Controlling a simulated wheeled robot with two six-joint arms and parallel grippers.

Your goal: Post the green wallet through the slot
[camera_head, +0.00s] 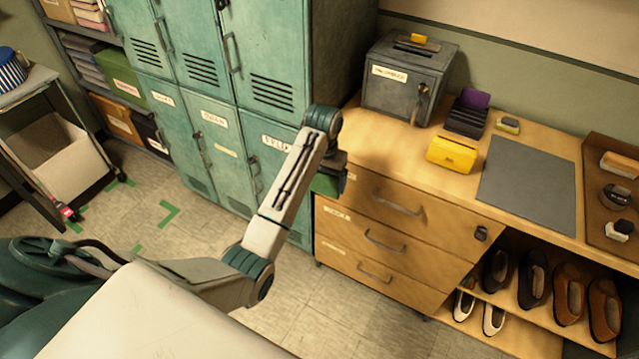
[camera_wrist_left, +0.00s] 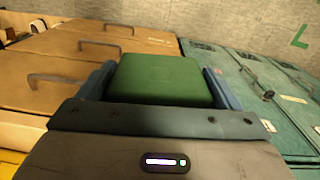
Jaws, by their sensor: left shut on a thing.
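The green wallet (camera_wrist_left: 158,78) is between the two fingers of my left gripper (camera_wrist_left: 158,82) in the left wrist view, and the gripper is shut on it. In the head view a green part of the wallet (camera_head: 326,184) shows below my left wrist, in front of the drawer unit's left end and beside the lockers. The grey metal box (camera_head: 408,85) with a slot (camera_head: 413,49) in its top stands at the back left of the wooden counter. Something yellow sticks up at the slot. My left gripper is apart from the box. My right gripper is not in view.
On the counter (camera_head: 395,165) are a yellow wallet (camera_head: 452,154), a dark holder with a purple item (camera_head: 468,112), a small sponge-like block (camera_head: 508,125) and a grey mat (camera_head: 528,190). Teal lockers (camera_head: 215,100) stand to the left. Shoes (camera_head: 532,280) fill the lower shelf.

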